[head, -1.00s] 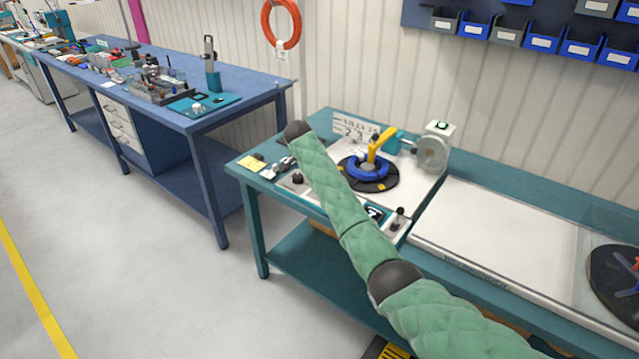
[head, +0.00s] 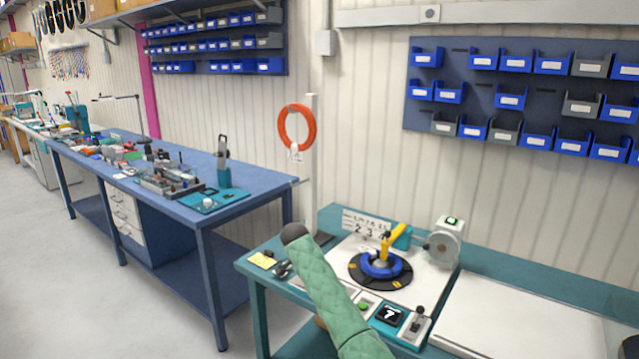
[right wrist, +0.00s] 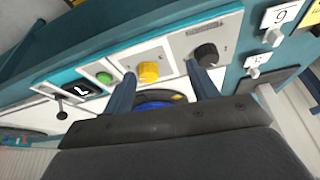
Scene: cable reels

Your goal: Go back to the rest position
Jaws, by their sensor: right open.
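My right gripper (right wrist: 160,72) shows in the right wrist view with its two dark fingers apart and nothing between the tips. Its fingers point toward the teal bench's control panel, near a yellow button (right wrist: 148,72) and a black knob (right wrist: 206,55). Part of a blue ring (right wrist: 158,99) shows behind the fingers. My green padded right arm (head: 335,300) crosses the lower middle of the head view, and its gripper is hidden there. A blue cable coil (head: 382,269) lies on a black turntable (head: 398,281) under a yellow arm (head: 393,240). My left gripper is in neither view.
The teal bench (head: 258,290) carries a grey-white device (head: 446,243), a small display (head: 389,315) and a white panel (head: 520,315). A blue workbench (head: 215,235) stands to the left. An orange ring (head: 297,127) hangs on a post. The floor at left is clear.

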